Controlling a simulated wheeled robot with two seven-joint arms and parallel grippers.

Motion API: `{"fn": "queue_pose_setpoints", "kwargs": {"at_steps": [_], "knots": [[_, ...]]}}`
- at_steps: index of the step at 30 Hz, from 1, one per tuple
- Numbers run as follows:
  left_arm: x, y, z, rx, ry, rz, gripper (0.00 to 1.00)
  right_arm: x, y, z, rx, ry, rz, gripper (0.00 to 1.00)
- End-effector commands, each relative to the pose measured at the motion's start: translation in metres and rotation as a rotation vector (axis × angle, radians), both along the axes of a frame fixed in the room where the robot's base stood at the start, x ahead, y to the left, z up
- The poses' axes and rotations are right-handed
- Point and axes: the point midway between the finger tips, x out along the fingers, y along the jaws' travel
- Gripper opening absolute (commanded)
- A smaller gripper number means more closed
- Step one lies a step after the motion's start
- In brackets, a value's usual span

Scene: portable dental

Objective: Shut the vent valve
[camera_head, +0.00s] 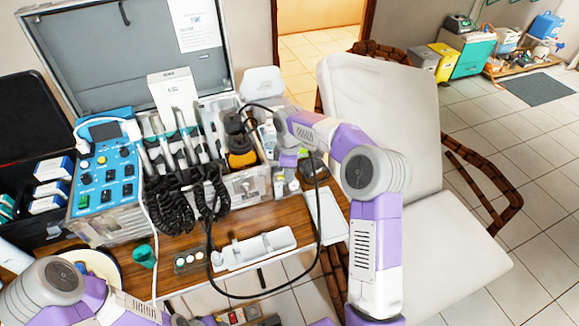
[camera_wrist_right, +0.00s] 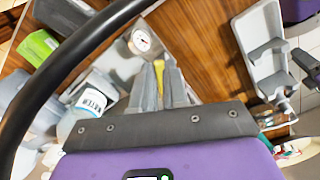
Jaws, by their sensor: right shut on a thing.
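My right gripper (camera_wrist_right: 161,82) reaches down at the right end of the open dental case (camera_head: 247,186), beside a round white-faced gauge (camera_wrist_right: 141,40). In the right wrist view its grey fingers are closed on a small yellow part, apparently the vent valve's handle (camera_wrist_right: 159,70). The fingers cover most of it, so its turn angle cannot be read. In the head view my right wrist (camera_head: 288,145) hides much of this spot. My left arm (camera_head: 55,285) comes in at the lower left; its fingers cannot be made out.
A water bottle (camera_wrist_right: 90,104) and a green box (camera_wrist_right: 38,46) stand close to the right gripper. A black hose (camera_head: 210,250) loops past my right arm. A white holder (camera_head: 255,248) lies on the wooden table (camera_head: 190,272). A blue control panel (camera_head: 105,175) is left.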

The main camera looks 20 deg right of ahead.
Motion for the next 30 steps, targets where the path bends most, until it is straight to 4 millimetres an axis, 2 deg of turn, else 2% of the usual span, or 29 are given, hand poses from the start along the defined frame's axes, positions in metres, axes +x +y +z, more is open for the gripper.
{"fn": "queue_pose_setpoints", "kwargs": {"at_steps": [1,9,30], "knots": [[0.0,0.0,0.007,0.0,0.0,0.0,0.43,-0.002,0.002,0.003,-0.001,0.002,-0.042,0.0],[0.0,0.0,0.022,0.0,0.0,0.0,0.43,-0.01,0.009,0.003,0.0,0.001,-0.299,0.0],[0.0,0.0,0.048,0.0,0.0,0.0,0.43,-0.019,0.031,0.001,0.001,-0.001,-0.919,0.0]]}}
